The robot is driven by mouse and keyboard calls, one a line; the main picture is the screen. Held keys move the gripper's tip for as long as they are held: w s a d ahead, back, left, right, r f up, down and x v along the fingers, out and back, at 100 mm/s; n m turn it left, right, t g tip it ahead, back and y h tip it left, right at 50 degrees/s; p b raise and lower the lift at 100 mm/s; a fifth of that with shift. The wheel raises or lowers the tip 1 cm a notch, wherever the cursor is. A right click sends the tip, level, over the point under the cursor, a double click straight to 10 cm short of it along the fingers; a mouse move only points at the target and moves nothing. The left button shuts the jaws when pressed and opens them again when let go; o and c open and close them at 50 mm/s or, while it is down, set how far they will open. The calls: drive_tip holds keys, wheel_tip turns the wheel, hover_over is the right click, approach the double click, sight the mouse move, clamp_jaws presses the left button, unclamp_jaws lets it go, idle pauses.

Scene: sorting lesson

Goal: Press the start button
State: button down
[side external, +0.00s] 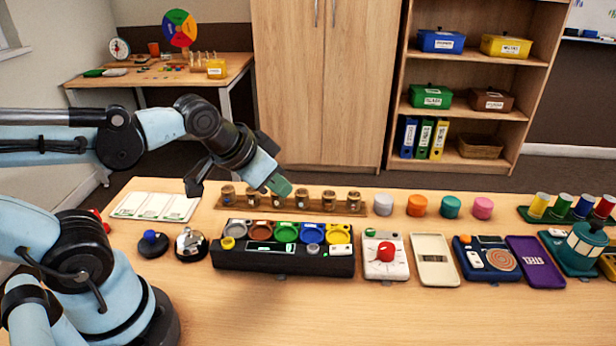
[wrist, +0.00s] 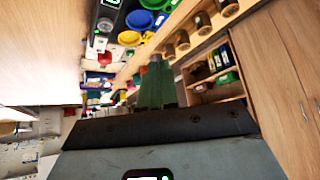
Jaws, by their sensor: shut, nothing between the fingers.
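My gripper (side external: 279,186) has green fingers, shut and empty, above the wooden rack of small cups and behind the black sorting box (side external: 285,260). The green fingers also show in the wrist view (wrist: 157,87). No label marks a start button legibly. Button-like things are a blue knob on a black round base (side external: 151,240), a silver bell-like dome (side external: 191,241), and a red knob (side external: 386,251) on a white box (side external: 386,271). The sorting box carries coloured bowls and a small green-lit display (side external: 259,247). My gripper is apart from all of these.
A wooden rack (side external: 233,201) of small cups stands behind the sorting box. Coloured cylinders (side external: 450,206) stand to its right. The table's front strip is clear.

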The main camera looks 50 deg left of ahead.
drive_tip(key=w+d+m+t, duration=0.1)
drive_tip(key=w+d+m, duration=0.35)
drive_tip(key=w, duration=0.35)
drive_tip(key=m+h, duration=0.1)
drive_tip(key=m, duration=0.4)
hover_over(367, 233)
drive_tip(key=f, duration=0.1)
drive_tip(key=shift+t, duration=0.4)
drive_tip(key=shift+f, duration=4.4)
drive_tip(key=shift+f, duration=0.4)
